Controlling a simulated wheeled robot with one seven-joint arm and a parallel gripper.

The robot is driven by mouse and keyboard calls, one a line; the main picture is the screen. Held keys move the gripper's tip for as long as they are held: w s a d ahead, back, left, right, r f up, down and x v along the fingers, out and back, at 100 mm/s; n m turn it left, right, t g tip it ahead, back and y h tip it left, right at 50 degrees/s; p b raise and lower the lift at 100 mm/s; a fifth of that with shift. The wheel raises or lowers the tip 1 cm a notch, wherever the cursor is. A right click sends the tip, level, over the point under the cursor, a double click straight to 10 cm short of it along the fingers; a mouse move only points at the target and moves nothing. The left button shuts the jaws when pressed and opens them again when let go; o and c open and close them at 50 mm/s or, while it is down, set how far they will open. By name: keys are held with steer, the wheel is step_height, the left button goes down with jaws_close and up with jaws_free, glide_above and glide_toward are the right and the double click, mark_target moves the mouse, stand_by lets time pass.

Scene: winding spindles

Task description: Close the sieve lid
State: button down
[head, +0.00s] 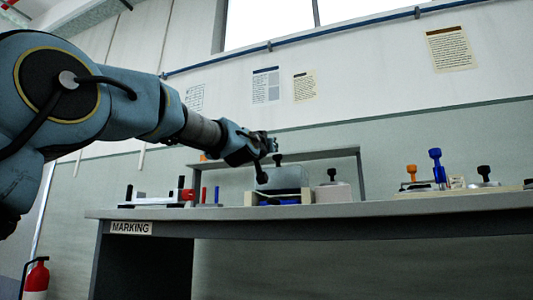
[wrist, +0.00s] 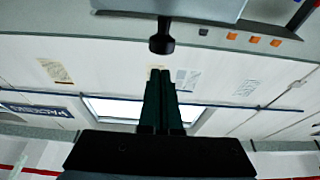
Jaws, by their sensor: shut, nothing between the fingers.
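The sieve's grey-blue lid (head: 285,178) is on the bench between pale side walls (head: 308,197), with a black knob (head: 278,159) at its top. It looks raised, with blue showing low in front; its exact angle is unclear. In the wrist view, which is upside down, the lid (wrist: 190,8) is at the top edge with its knob (wrist: 161,40) pointing down the picture. My gripper (head: 271,145) is beside and slightly above the knob in the head view. Its fingers (wrist: 166,76) are shut and empty, seen just short of the knob; contact cannot be confirmed.
A white-and-black fixture with a red part (head: 187,196) stands left on the bench (head: 400,208). A pale block with a black knob (head: 333,190) stands to the right. Farther right are orange, blue and black-knobbed pieces (head: 437,168). A raised shelf (head: 335,153) runs behind.

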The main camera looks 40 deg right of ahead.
steer(key=s+a+f, duration=0.3)
steer(key=a+f, duration=0.2)
steer(key=f, duration=0.1)
steer(key=shift+a+f, duration=0.25)
steer(key=shift+f, duration=0.05)
steer(key=shift+s, duration=0.1)
